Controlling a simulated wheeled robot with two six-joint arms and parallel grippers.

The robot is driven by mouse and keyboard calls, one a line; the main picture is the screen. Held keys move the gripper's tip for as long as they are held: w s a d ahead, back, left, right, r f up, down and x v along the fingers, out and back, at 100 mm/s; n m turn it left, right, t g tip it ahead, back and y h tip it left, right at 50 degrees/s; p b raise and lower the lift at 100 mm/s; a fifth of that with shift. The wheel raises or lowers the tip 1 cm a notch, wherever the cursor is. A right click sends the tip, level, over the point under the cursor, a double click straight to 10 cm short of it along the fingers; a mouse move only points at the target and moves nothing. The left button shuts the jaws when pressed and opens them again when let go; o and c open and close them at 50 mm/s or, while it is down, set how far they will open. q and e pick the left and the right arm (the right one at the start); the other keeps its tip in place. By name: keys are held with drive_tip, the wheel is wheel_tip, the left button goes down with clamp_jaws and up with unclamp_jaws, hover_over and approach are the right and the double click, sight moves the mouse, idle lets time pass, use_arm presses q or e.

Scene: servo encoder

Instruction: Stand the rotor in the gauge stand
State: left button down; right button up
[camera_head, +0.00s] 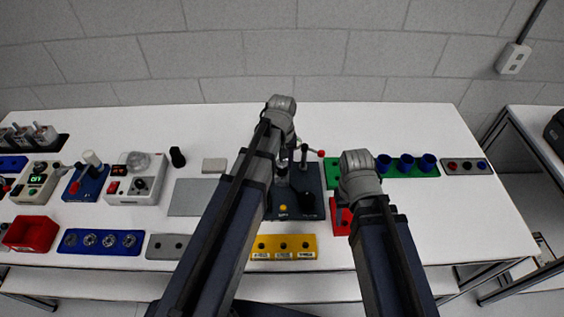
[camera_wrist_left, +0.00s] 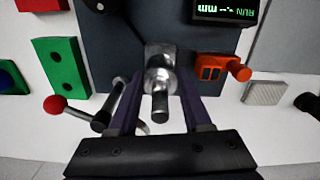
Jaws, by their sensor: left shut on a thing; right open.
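The gauge stand is a dark blue-grey plate (camera_head: 312,205) at the middle of the table, partly hidden by my left arm. Its display with green digits (camera_wrist_left: 222,12) shows in the left wrist view. My left gripper (camera_wrist_left: 160,88) is shut on the rotor (camera_wrist_left: 159,78), a shiny silver cylinder with a shaft stub toward the camera. The rotor is over the stand plate, in front of a grey metal block (camera_wrist_left: 158,52); I cannot tell whether it touches the stand. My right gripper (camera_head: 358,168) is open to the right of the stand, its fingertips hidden.
A red-knobbed lever (camera_wrist_left: 54,104) and an orange part (camera_wrist_left: 220,70) are close to the left gripper. A yellow rack (camera_head: 284,241) stands in front of the stand, a blue rack with silver discs (camera_head: 103,241) at left. A green rack (camera_head: 408,170) is at right.

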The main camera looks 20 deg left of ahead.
use_arm(q)
drive_tip(key=shift+f, duration=0.35)
use_arm(e)
drive_tip(key=shift+f, duration=0.4)
use_arm(q)
drive_tip(key=shift+f+b, duration=0.7)
drive_tip(key=shift+b, duration=0.2)
use_arm(e)
drive_tip(key=shift+f, duration=0.65)
use_arm(q)
unclamp_jaws()
drive_tip(key=shift+r, duration=0.1)
use_arm(e)
drive_tip(key=shift+r, duration=0.1)
use_arm(q)
wheel_tip(320, 180, up, 6)
drive_tip(key=p, duration=0.6)
drive_tip(key=shift+r+p, duration=0.2)
drive_tip(key=shift+p, duration=0.1)
use_arm(e)
wheel_tip(320, 180, up, 6)
drive_tip(key=shift+r, duration=0.15)
